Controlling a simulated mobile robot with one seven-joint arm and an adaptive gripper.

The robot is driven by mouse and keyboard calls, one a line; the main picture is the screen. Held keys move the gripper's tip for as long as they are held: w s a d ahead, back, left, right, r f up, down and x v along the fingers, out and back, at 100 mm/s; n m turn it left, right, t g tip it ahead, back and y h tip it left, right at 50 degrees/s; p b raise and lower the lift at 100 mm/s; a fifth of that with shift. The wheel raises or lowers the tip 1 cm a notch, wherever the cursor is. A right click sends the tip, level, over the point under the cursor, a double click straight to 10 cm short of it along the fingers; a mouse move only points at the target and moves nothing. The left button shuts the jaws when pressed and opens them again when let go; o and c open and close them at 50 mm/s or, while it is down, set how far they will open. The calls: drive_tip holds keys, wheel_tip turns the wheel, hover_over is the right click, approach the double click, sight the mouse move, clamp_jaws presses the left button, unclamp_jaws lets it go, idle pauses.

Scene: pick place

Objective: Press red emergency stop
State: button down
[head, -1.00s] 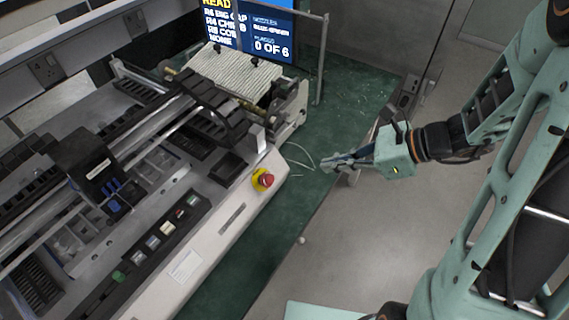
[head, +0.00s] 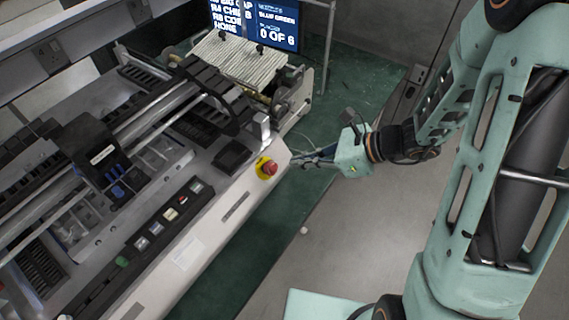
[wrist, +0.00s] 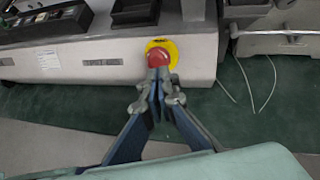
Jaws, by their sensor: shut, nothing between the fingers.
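The red emergency stop (head: 269,168) is a round red button on a yellow base at the front right corner of the white and grey machine. In the wrist view the red button (wrist: 158,58) shows straight ahead of the fingertips, which overlap its lower edge. My gripper (head: 296,162) is shut and empty, just right of the button in the head view, pointing left at it. In the wrist view the closed fingers of my gripper (wrist: 156,80) point at the button. I cannot tell whether the tips touch it.
The machine's front panel (head: 214,225) runs below and left of the button. A row of small coloured buttons (head: 160,225) lies on its top. Thin pale cables (wrist: 250,90) hang right of the stop in the wrist view. A screen (head: 275,22) stands behind.

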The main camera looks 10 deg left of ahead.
sight(275, 166)
drive_tip(key=x, duration=0.5)
drive_tip(key=shift+a+f, duration=0.1)
drive_tip(key=shift+b+x, duration=0.9)
drive_tip(key=shift+b, duration=0.1)
drive_tip(key=shift+w+d+r+p, duration=0.1)
drive_tip(key=shift+d+r+p, duration=0.25)
drive_tip(key=shift+r+p, duration=0.1)
drive_tip(key=p+v, duration=0.1)
drive_tip(key=v, duration=1.2)
drive_tip(key=shift+d, duration=0.35)
